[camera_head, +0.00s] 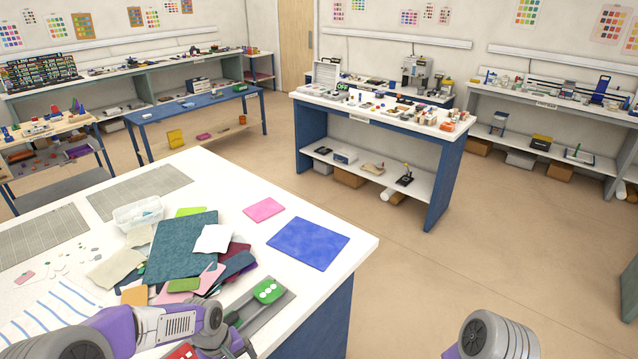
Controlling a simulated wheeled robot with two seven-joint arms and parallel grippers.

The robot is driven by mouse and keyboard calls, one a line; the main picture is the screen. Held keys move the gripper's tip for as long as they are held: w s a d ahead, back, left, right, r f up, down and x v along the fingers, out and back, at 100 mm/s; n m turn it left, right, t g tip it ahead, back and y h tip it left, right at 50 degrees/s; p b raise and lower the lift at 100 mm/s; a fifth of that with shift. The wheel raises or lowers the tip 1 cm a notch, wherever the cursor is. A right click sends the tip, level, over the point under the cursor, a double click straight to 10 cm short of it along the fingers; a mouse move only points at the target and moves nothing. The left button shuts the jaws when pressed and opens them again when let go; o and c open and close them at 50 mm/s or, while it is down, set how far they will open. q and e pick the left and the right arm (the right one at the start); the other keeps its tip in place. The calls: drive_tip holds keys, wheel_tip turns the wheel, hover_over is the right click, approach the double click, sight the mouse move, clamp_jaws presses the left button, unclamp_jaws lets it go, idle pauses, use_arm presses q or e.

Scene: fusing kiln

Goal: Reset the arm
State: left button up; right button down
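My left arm (160,328), purple and white, reaches in from the bottom left over the near corner of the white table (352,243). My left gripper (238,338) is at its end, low over the table's front edge, just below a green piece with white dots (268,290). Its fingers are dark and partly hidden, so I cannot tell whether they are open or holding anything. My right arm (498,338) shows only as a grey-white and purple link at the bottom edge, right of the table. My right gripper is out of view.
A blue sheet (308,243), a pink sheet (264,209) and a pile of coloured sheets with a dark teal one (182,245) lie on the table. A clear tub (138,214) stands behind. The floor (440,265) right of the table is clear.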

use_arm(q)
drive_tip(key=s+d+f+m+h+b, duration=0.1)
drive_tip(key=s+d+f+m, duration=0.1)
drive_tip(key=s+d+f, duration=0.3)
drive_tip(key=s+d+f+m+h+b, duration=0.1)
drive_tip(key=s+d+f, duration=0.4)
drive_tip(key=s+f, duration=0.6)
wheel_tip(320, 180, down, 6)
drive_tip(key=shift+d+r+m+t+h, duration=0.2)
drive_tip(key=shift+d+m+t+h, duration=0.15)
drive_tip(key=shift+m, duration=0.55)
